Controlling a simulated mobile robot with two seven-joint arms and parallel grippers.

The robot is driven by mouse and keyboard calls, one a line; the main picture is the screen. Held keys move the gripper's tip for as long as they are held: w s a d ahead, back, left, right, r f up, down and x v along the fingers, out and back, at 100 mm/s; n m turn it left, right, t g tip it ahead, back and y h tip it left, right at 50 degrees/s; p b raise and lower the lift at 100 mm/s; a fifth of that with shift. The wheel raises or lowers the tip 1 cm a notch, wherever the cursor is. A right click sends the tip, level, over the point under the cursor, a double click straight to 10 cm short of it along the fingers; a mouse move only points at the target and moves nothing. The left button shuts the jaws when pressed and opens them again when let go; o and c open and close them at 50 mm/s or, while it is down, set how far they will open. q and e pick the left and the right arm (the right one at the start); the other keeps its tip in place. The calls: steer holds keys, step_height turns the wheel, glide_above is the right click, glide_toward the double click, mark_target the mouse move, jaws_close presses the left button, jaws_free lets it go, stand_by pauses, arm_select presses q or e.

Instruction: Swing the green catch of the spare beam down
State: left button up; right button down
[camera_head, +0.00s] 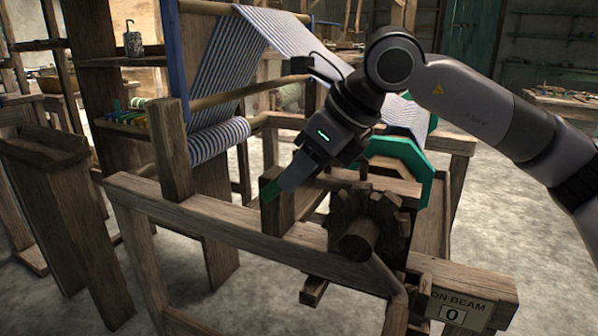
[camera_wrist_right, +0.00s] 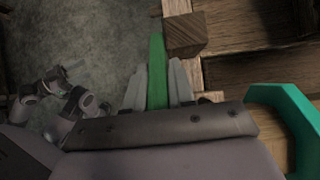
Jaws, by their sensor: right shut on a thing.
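The green catch (camera_head: 267,191) shows as a small green tip by a short wooden post at the loom's near side. In the right wrist view the catch (camera_wrist_right: 157,72) is a long green bar running up between my fingers, its far end beside a wooden block (camera_wrist_right: 185,36). My right gripper (camera_head: 285,183) is shut on the catch; its fingers hide most of it in the head view. A toothed wooden wheel (camera_head: 368,210) stands to the right of the catch.
A teal flange (camera_head: 422,168) stands behind the toothed wheel. A wooden rail (camera_head: 225,222) crosses in front, and a sign marked "ON BEAM 0" (camera_head: 462,308) is at lower right. Striped cloth (camera_head: 222,138) hangs behind.

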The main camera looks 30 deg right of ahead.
steer(key=c, duration=1)
jaws_free()
steer(key=shift+c, duration=0.2)
steer(key=shift+r, duration=0.1)
steer(key=shift+s+d+r, duration=0.15)
steer(key=shift+d+r, duration=0.05)
steer(key=shift+r, duration=0.15)
steer(key=p+v, duration=0.2)
steer(key=v, duration=0.3)
arm_select(q)
steer(key=shift+s+a+y, duration=0.25)
steer(key=shift+a+y, duration=0.35)
steer(key=shift+a, duration=0.25)
arm_select(e)
steer(key=shift+s+d+r, duration=0.2)
steer(key=shift+s+r, duration=0.15)
steer(key=shift+r, duration=0.1)
